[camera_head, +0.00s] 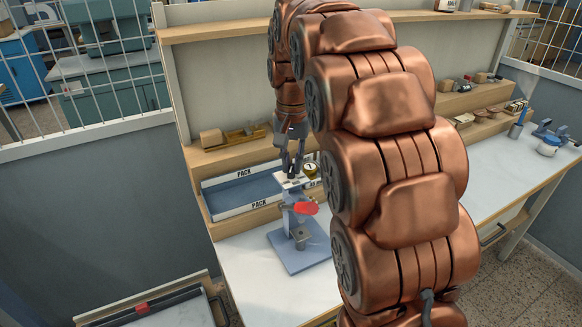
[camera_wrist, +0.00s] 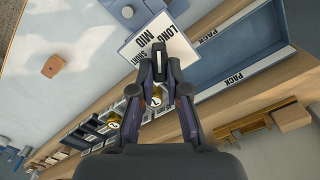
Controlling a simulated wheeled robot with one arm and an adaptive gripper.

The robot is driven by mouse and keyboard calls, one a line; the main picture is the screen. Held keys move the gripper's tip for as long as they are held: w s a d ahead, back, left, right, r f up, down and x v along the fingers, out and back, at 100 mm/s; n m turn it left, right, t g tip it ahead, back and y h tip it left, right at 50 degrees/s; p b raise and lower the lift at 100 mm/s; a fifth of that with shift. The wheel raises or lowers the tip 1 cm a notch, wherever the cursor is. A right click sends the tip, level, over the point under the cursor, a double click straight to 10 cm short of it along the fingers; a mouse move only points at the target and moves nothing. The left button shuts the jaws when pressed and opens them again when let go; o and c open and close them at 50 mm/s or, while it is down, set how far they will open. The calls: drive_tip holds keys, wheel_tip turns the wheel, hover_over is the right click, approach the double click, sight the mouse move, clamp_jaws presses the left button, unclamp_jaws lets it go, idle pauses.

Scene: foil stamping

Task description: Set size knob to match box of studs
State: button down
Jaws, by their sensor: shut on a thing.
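The size plate (camera_wrist: 165,42) is white and lettered LONG, MID and SHORT in the wrist view. It tops a small press with a blue base (camera_head: 298,252) and a red handle (camera_head: 305,208). My gripper (camera_wrist: 160,70) is shut at the plate's edge, its fingertips close around a dark piece that looks like the size knob; the fingers hide most of it. In the head view my gripper (camera_head: 289,172) points down over the press top. The knob's setting cannot be read.
A blue tray marked PACK (camera_head: 243,192) stands behind the press. Brass discs marked with numbers, one (camera_wrist: 153,101) near my fingers, show by a row of small compartments (camera_wrist: 85,135). A wooden shelf edge runs behind. The white bench is clear in front of the press.

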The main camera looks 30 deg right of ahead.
sight(293, 166)
drive_tip(key=shift+s+d+m+b, duration=0.1)
drive_tip(key=shift+m+b, duration=0.3)
drive_tip(key=shift+m, duration=1.8)
drive_tip(key=c, duration=1.2)
unclamp_jaws()
drive_tip(key=shift+o, duration=0.2)
drive_tip(key=shift+r, duration=3.8)
